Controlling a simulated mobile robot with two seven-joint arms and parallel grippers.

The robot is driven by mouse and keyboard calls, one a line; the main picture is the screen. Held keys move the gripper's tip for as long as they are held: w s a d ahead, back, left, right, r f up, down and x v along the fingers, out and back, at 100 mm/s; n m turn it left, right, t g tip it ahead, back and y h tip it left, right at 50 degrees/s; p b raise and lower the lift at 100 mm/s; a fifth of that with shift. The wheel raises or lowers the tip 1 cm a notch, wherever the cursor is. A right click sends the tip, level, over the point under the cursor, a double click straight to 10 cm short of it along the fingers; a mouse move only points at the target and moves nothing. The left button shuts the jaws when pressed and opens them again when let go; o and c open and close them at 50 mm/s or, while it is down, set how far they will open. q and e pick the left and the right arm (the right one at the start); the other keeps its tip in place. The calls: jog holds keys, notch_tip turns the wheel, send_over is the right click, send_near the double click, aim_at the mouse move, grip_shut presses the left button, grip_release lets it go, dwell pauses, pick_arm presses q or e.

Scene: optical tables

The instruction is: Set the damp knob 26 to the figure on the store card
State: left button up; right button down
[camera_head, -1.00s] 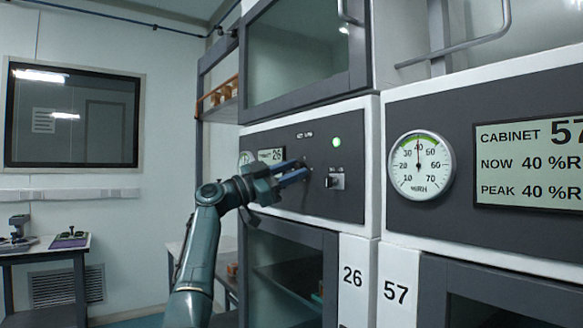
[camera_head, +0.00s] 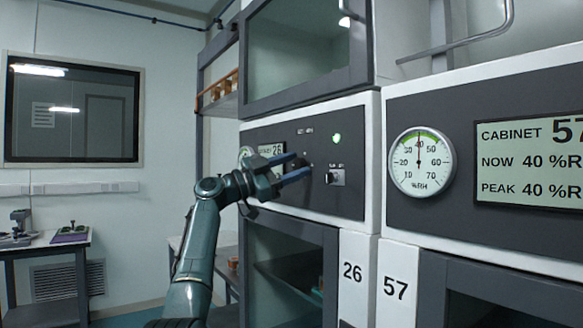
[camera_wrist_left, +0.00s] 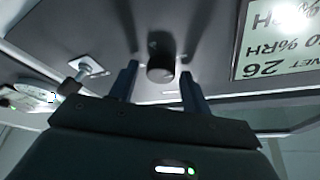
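The damp knob 26 shows in the left wrist view as a dark round knob (camera_wrist_left: 161,66) on the grey panel (camera_head: 262,132) of cabinet 26. It lies between the tips of my left gripper (camera_wrist_left: 160,76), which is open; I see no clear contact with either finger. In the head view my left gripper (camera_head: 308,164) is at this panel, left of the key switch (camera_head: 335,177), and hides most of the knob. The knob's setting cannot be read. Cabinet 26's display (camera_wrist_left: 280,42) is upside down and cut off in the wrist view. No store card is recognisable. My right gripper is not in view.
A green lamp (camera_head: 337,139) glows above the switch. Cabinet 57, to the right, has a round gauge (camera_head: 421,162) near 40 and a display (camera_head: 530,165). Glass-fronted doors stand above and below the panels. A side table (camera_head: 45,243) stands far left.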

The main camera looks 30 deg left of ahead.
pick_arm(q)
jog(key=shift+o, duration=0.2)
jog(key=shift+s+a+f, duration=0.1)
jog(key=b+v, duration=0.4)
jog(key=v, duration=0.9)
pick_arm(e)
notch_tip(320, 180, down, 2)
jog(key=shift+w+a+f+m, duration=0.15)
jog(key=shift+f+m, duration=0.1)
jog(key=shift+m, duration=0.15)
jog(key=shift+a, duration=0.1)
